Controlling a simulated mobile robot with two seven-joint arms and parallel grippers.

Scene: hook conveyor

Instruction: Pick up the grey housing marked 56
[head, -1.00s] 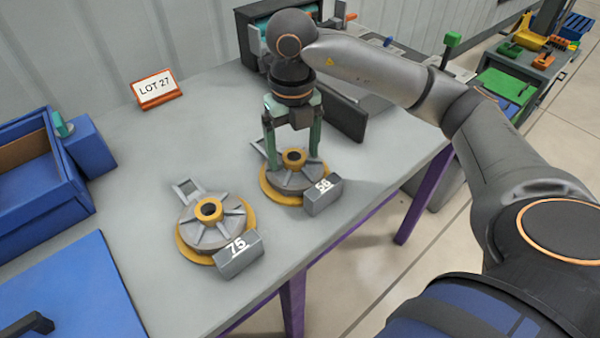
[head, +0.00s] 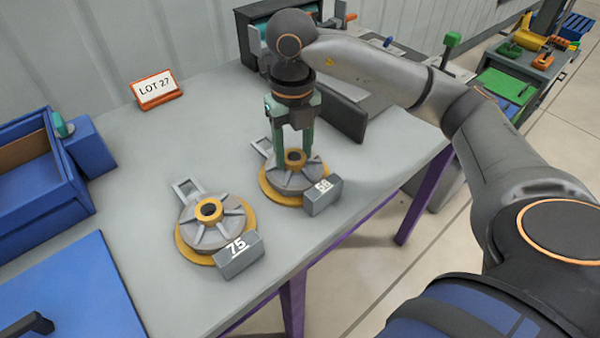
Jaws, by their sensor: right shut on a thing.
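The grey housing marked 56 (head: 292,178) is a round, ribbed part with an orange hub and a lug at its back. It sits on a yellow round base on the grey table, with its number block (head: 322,196) at the front right. The number is small and a little blurred. My right gripper (head: 294,155) points down from above and is shut on the housing around its hub. I see no gap under the housing. A similar housing marked 75 (head: 212,225) sits on its own yellow base to the left. My left gripper is not in view.
A LOT 27 sign (head: 157,89) stands at the back left. A blue bin (head: 45,200) and a blue panel (head: 75,290) are at the left. A dark upright plate (head: 343,118) stands close behind the gripper. The table's front edge runs near both number blocks.

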